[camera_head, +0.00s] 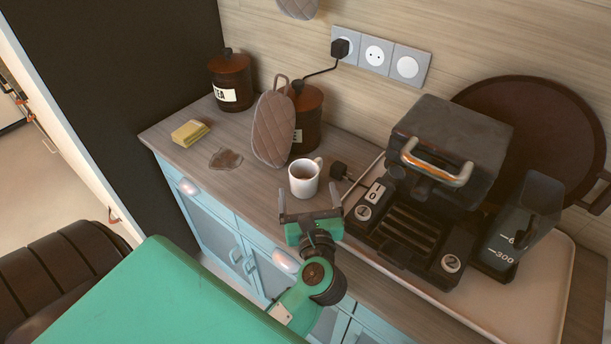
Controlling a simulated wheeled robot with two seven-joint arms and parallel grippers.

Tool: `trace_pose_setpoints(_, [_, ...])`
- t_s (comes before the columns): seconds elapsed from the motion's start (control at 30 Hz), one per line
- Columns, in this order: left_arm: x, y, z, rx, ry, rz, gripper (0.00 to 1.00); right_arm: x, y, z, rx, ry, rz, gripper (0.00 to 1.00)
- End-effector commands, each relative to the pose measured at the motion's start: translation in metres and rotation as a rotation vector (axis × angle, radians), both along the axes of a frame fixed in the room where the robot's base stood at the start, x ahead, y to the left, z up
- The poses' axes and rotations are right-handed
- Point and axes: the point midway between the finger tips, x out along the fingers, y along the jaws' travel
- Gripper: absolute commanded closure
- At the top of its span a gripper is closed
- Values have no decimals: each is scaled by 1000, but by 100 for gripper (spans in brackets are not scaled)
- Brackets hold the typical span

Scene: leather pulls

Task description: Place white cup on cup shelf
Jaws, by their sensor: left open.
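The white cup (304,179) stands upright on the wooden counter, with its handle toward the upper right and something brownish inside. My left gripper (309,204) is open and empty, just in front of the cup, with its two fingers pointing toward it. The fingers look spread to about the cup's width; I cannot tell whether they touch it. No cup shelf can be clearly made out in this view. My right gripper is not in view.
A dark coffee machine (432,180) stands right of the cup on a pale tray (540,318). A quilted mitt (273,130) and brown jar (307,112) are behind. A tea jar (231,80), yellow sponge (190,133) and brown patch (226,158) lie left.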

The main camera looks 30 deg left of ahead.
Motion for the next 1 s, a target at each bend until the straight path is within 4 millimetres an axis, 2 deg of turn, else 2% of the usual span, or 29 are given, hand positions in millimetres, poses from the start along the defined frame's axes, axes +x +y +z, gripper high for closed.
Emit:
trace_pose_setpoints(0.3, [35, 30, 2, 4, 0, 0, 10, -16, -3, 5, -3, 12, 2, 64])
trace_pose_setpoints(0.63, [40, 34, 0, 1, 1, 0, 10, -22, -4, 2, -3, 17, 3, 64])
trace_pose_setpoints(0.9, [40, 34, 0, 1, 1, 0, 63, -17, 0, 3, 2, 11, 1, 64])
trace_pose_setpoints(1.0, [40, 34, 0, 1, 0, 0, 68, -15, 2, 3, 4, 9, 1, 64])
